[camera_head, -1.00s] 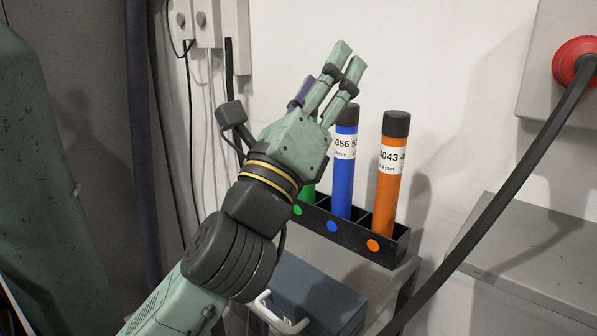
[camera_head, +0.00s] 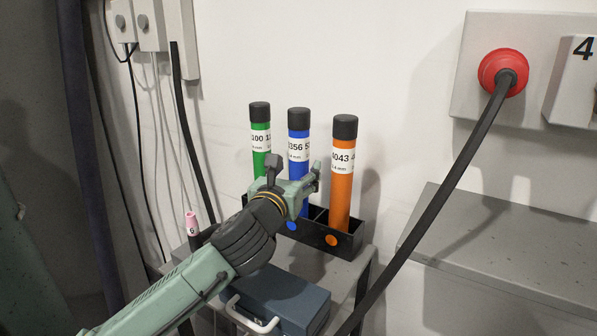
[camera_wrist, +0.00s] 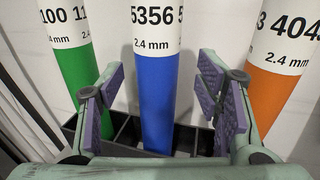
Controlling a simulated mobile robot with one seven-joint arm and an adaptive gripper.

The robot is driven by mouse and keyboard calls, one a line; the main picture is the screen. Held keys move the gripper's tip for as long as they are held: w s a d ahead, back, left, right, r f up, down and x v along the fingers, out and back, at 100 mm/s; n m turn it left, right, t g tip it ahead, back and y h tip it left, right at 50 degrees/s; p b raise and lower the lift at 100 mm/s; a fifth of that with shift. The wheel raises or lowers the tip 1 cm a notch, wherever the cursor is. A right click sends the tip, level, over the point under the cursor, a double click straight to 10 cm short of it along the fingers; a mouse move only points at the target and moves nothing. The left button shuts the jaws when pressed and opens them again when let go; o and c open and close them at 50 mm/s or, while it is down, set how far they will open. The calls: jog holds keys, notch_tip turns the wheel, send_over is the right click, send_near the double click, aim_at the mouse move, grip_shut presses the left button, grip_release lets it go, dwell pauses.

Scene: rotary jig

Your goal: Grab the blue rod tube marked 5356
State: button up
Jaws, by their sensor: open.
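The blue rod tube (camera_head: 299,128) marked 5356 stands upright in a black rack (camera_head: 318,238), between a green tube (camera_head: 260,137) and an orange tube (camera_head: 341,190). In the wrist view, the blue tube (camera_wrist: 156,88) is centred between the two spread fingers of my gripper (camera_wrist: 158,100), with a gap on both sides. In the head view, my gripper (camera_head: 317,172) is in front of the blue tube and hides part of its lower half. The gripper is open and empty. Whether its fingers reach around the tube is hard to tell.
The green tube (camera_wrist: 75,75) and orange tube (camera_wrist: 280,75) stand close outside my fingers. A blue-grey case (camera_head: 275,300) sits in front of the rack. A black cable (camera_head: 440,190) hangs from a red plug (camera_head: 503,72) at the right. A grey ledge (camera_head: 500,235) is at the right.

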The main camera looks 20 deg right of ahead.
aim_at(296, 168)
jog(key=p+x, duration=0.1)
jog(key=x, duration=0.2)
jog(key=shift+w, duration=0.3)
grip_shut()
dwell(0.5)
jog(key=shift+r, duration=0.15)
